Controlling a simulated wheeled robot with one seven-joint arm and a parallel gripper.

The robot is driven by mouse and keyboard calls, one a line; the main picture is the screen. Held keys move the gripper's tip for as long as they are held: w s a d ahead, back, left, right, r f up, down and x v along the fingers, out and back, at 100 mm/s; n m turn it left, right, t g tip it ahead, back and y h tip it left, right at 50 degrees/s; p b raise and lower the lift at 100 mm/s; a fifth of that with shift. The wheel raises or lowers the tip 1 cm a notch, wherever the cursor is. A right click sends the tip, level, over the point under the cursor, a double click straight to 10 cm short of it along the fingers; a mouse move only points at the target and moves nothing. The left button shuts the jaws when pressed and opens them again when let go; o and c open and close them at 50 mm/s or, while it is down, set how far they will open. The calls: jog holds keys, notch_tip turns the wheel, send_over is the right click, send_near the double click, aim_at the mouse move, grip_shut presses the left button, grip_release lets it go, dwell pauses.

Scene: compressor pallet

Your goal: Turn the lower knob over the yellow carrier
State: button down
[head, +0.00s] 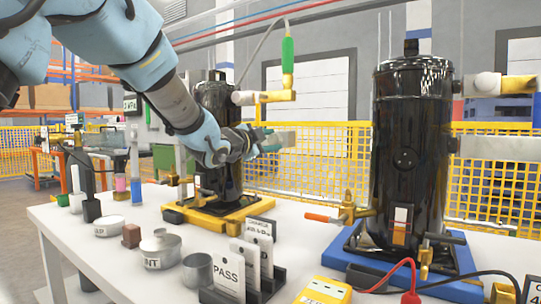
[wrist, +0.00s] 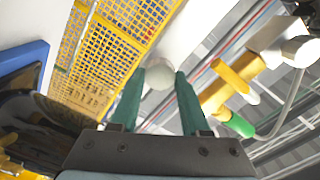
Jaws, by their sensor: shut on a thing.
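The black compressor (head: 213,105) stands upright on the yellow carrier (head: 190,217) in the middle of the head view. Its upper white knob (head: 243,98) sits on a brass-coloured fitting (head: 278,95) with a green hose end (head: 288,56). The lower knob (head: 280,141) is pale and partly hidden by my gripper (head: 262,141). In the wrist view, the round grey-white end of the lower knob (wrist: 158,76) sits between the tips of my gripper's green fingers (wrist: 158,88). The gripper is shut on it. The upper fitting (wrist: 230,85) shows at right in the wrist view.
A second black compressor (head: 410,150) stands on a blue carrier (head: 350,247) at right. PASS cards in a black holder (head: 262,288), metal weights (head: 160,246) and a yellow meter (head: 323,291) occupy the table front. A yellow mesh fence (head: 325,150) runs behind.

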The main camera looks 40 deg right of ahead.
jog(key=m+b, duration=0.3)
jog(key=b, duration=0.1)
jog(key=m+b, duration=0.2)
jog(key=shift+f+m, duration=0.3)
jog(key=shift+f, duration=0.05)
jog(key=m+b, duration=1.1)
jog(key=m, duration=0.1)
jog(key=shift+m, duration=0.3)
jog(key=m+b, duration=0.3)
jog(key=m, duration=0.2)
jog(key=shift+r+m, duration=0.1)
jog(key=shift+m, duration=0.3)
jog(key=shift+c, duration=1.9)
grip_release()
jog(key=shift+r, duration=0.1)
jog(key=shift+a, duration=0.1)
